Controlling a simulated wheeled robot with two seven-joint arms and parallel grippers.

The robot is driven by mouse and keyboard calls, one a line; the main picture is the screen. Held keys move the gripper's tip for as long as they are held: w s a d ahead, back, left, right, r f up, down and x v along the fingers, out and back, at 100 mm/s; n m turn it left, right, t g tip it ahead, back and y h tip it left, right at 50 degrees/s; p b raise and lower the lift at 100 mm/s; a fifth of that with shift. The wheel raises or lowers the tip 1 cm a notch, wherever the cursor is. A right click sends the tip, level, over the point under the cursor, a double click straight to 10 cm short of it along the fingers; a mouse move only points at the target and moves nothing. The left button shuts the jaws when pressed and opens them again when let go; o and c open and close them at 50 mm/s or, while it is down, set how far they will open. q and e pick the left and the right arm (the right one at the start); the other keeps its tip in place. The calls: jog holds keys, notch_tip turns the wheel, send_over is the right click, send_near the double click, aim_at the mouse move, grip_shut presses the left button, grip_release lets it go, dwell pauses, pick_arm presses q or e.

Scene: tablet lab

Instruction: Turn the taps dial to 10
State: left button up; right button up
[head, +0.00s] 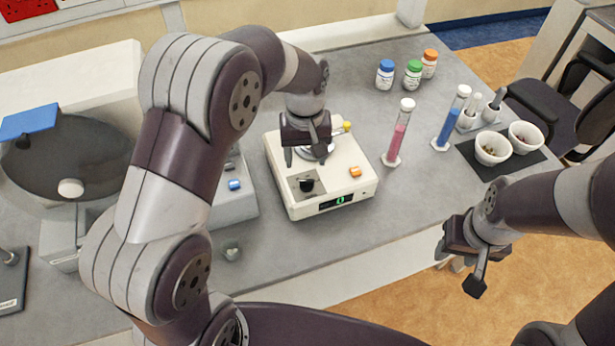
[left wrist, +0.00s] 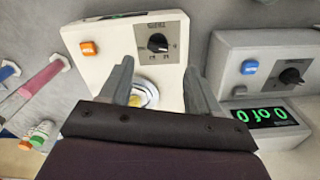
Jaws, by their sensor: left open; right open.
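A white machine (head: 345,165) stands on the bench, with a black dial (head: 306,185) on its top near the front. The dial also shows in the left wrist view (left wrist: 158,43), with printed marks around it too small to read. The machine's front display (head: 340,200) reads 0 in green. My left gripper (head: 305,156) is open above the machine, behind the dial and apart from it. My right gripper (head: 459,270) is open and empty off the bench's front edge.
An orange button (head: 355,172) sits beside the dial. A grey machine (left wrist: 228,50) with its own dial (left wrist: 291,76), blue button and display stands close by. Tubes (head: 397,135), capped bottles (head: 385,75) and white bowls (head: 492,147) stand to the right.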

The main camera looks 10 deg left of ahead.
aim_at(307, 180)
pick_arm(q)
jog(key=f, duration=0.2)
jog(key=f+p, duration=0.1)
jog(key=f, duration=0.3)
jog(key=shift+w+d+f, duration=0.2)
jog(key=shift+w+f, duration=0.05)
jog(key=shift+f, duration=0.15)
jog(key=shift+s+a+f, duration=0.1)
jog(key=shift+a+f, duration=0.05)
jog(key=shift+f, duration=0.35)
jog(key=c, duration=1)
